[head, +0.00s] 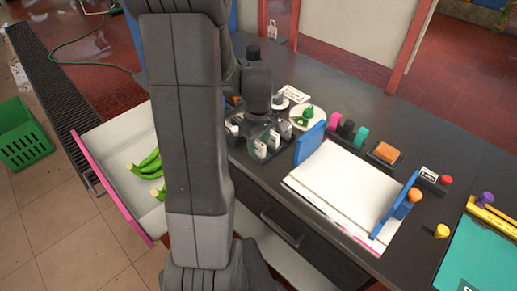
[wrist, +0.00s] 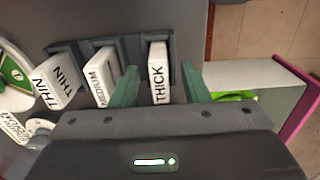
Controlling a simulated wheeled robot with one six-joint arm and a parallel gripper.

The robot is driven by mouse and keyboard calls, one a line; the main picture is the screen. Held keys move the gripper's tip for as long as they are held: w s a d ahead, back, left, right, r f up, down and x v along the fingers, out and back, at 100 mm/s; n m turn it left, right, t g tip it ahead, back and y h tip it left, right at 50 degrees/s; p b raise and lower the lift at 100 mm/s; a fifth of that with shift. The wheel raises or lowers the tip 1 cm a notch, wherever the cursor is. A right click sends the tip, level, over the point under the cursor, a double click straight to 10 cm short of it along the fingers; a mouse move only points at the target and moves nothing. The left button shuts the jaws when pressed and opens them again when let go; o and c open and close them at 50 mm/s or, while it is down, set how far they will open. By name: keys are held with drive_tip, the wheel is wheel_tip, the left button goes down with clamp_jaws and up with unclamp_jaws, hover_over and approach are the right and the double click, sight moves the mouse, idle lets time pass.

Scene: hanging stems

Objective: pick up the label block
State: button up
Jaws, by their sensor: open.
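Several white label blocks stand in dark slotted holders. In the wrist view they read THICK (wrist: 158,72), MEDIUM (wrist: 103,76) and THIN (wrist: 57,82). My gripper (wrist: 160,86) is open, with one green finger on each side of the THICK block and a gap beside each. The left finger lies between the THICK and MEDIUM blocks. In the head view the white blocks (head: 260,149) show small on the counter, below my dark wrist; their lettering is too small to read there. The lower part of the THICK block is hidden by my gripper body.
An open drawer (head: 112,196) with green produce (head: 150,162) juts out left of the counter. White sheets (head: 340,190) between blue stands and several coloured stamps fill the counter to the right. A green basket (head: 24,134) is on the floor.

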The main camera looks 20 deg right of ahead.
clamp_jaws()
drive_tip(key=shift+r, duration=0.15)
